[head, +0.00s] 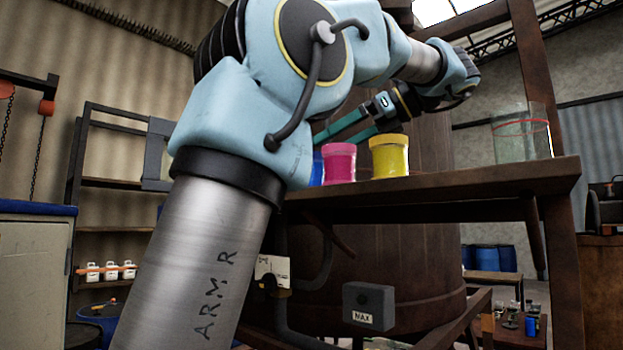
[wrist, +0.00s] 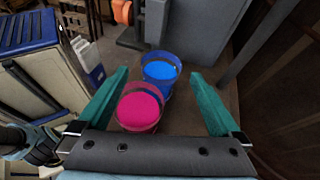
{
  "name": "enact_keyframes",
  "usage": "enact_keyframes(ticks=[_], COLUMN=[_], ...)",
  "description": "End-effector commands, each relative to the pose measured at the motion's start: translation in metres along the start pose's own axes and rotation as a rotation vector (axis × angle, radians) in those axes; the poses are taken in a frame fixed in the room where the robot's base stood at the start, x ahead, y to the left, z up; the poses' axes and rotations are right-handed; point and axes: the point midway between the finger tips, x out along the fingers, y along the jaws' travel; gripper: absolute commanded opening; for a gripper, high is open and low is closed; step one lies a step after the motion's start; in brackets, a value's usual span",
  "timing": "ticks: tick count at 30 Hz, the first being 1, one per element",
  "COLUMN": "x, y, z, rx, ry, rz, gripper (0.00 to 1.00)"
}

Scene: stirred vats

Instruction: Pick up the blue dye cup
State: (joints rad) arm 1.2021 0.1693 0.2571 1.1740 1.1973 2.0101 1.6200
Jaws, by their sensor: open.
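The blue dye cup (wrist: 160,70) stands on the wooden shelf, and in the wrist view it lies ahead, between the lines of my open fingers. In the head view only a sliver of the blue cup (head: 317,169) shows, behind my arm and the pink cup. The pink dye cup (wrist: 139,107) stands nearer, beside my left finger. It also shows in the head view (head: 339,163). My gripper (wrist: 162,88) is open and empty, with teal fingers. In the head view my gripper (head: 340,127) is above and behind the cups.
A yellow dye cup (head: 389,156) stands right of the pink one. A clear glass vessel (head: 521,134) with a red line stands at the shelf's right end. A large wooden vat (head: 400,235) stands behind the shelf (head: 470,182). The wrist view shows a grey panel (wrist: 190,30) beyond the blue cup.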

Motion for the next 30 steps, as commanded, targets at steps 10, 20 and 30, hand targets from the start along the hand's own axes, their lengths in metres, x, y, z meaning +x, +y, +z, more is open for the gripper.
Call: enact_keyframes(ticks=[10, 20, 30], x=[0.024, 0.044, 0.044], y=[-0.002, -0.002, -0.002], z=[-0.002, 0.0, 0.0], rx=[-0.003, 0.0, 0.0], ry=[0.0, 0.0, 0.0], rz=[0.003, 0.0, 0.0], gripper=[1.0, 1.0, 0.78])
